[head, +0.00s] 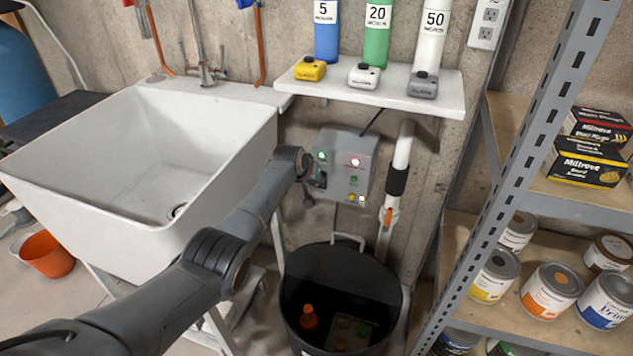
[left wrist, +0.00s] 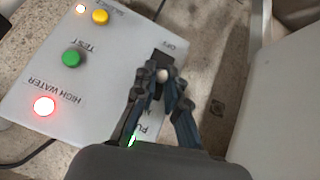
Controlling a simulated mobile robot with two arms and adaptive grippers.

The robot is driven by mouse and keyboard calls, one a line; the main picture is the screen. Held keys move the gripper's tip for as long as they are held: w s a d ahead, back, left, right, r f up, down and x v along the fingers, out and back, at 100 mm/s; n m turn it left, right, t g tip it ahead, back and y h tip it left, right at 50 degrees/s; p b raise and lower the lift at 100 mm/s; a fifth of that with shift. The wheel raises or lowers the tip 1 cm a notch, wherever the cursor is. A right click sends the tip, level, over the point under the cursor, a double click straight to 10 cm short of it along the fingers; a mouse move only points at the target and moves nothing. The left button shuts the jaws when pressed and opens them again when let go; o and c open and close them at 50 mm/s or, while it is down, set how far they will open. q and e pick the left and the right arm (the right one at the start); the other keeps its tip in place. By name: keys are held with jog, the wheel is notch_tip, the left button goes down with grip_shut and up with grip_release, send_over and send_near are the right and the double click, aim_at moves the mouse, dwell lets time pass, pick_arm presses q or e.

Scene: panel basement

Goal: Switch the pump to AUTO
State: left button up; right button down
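The grey pump control box (head: 347,165) is on the concrete wall under a shelf. Its face carries lights, buttons and a switch; in the left wrist view the panel face (left wrist: 100,75) appears upside down. The pale tip of the switch lever (left wrist: 162,76) shows against a dark plate near the word OFF. My left gripper (left wrist: 160,78) has its two fingertips drawn in on either side of this lever, closed on it. In the head view my left arm reaches the box's left side. The AUTO label is not readable. My right gripper is not in view.
A white sink (head: 165,160) stands left of the box, under my left arm. A black bin (head: 340,298) is below it, and a pipe (head: 397,175) rises on its right. The shelf (head: 440,97) above holds bottles. A metal rack (head: 540,120) with cans is at right.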

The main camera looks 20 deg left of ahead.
pick_arm(q)
jog(key=o, duration=0.4)
jog(key=v, duration=1.2)
jog(key=shift+d+f, duration=0.1)
